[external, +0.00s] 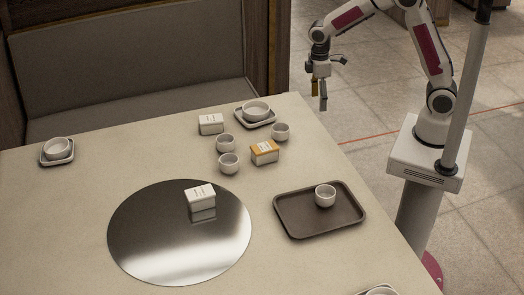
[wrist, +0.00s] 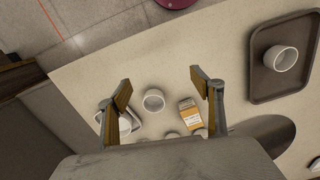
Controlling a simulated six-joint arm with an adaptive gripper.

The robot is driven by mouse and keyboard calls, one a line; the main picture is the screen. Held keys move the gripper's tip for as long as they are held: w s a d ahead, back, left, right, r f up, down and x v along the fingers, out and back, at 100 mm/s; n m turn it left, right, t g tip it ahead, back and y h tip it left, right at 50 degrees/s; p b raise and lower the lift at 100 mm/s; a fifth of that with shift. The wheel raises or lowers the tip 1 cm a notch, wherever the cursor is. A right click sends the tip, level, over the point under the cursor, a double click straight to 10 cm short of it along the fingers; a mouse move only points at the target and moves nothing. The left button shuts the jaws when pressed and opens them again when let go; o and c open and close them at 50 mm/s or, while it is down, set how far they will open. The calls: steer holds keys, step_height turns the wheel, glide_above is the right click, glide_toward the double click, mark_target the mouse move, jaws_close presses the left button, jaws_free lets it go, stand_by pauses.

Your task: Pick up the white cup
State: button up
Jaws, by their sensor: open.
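Several small white cups stand upright on the table. One white cup (external: 280,131) is near the table's far right edge; what looks like the same cup (wrist: 153,101) shows between my fingers in the wrist view, well beyond them. Two more cups (external: 226,142) (external: 228,163) stand just left of the orange-and-white carton (external: 265,152). Another cup (external: 325,195) sits on the brown tray (external: 290,229); it shows at the upper right of the wrist view (wrist: 280,58). My gripper (external: 318,96) is open and empty, raised beyond the table edge; its fingers (wrist: 160,78) point toward the table.
White bowls on square saucers stand at the back (external: 255,110) and far left (external: 58,150). A white carton (external: 211,123) stands at the back, another (external: 200,192) on the shiny round disc (external: 150,240). The carton (wrist: 190,116) is close to the cup. The left tabletop is mostly clear.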

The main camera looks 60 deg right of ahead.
steer(key=w+a+f+n, duration=0.4)
steer(key=w+f+n, duration=0.3)
steer(key=w+f, duration=0.25)
steer(key=n, duration=0.4)
glide_toward(281, 130)
steer(key=a, duration=0.3)
steer(key=shift+s+d+f+n, duration=0.1)
steer(key=shift+s+n, duration=0.05)
steer(key=shift+n, duration=0.35)
steer(key=shift+s+d+f+n, duration=0.1)
steer(key=shift+s+f+n, duration=0.05)
steer(key=shift+n, duration=0.35)
steer(key=shift+f, duration=1.3)
steer(key=shift+f, duration=0.1)
steer(key=shift+s+d+f, duration=0.1)
steer(key=shift+s+f, duration=0.05)
steer(key=shift+f, duration=1.1)
steer(key=shift+s+d+f, duration=0.1)
steer(key=shift+s+f, duration=0.05)
steer(key=shift+f, duration=1.1)
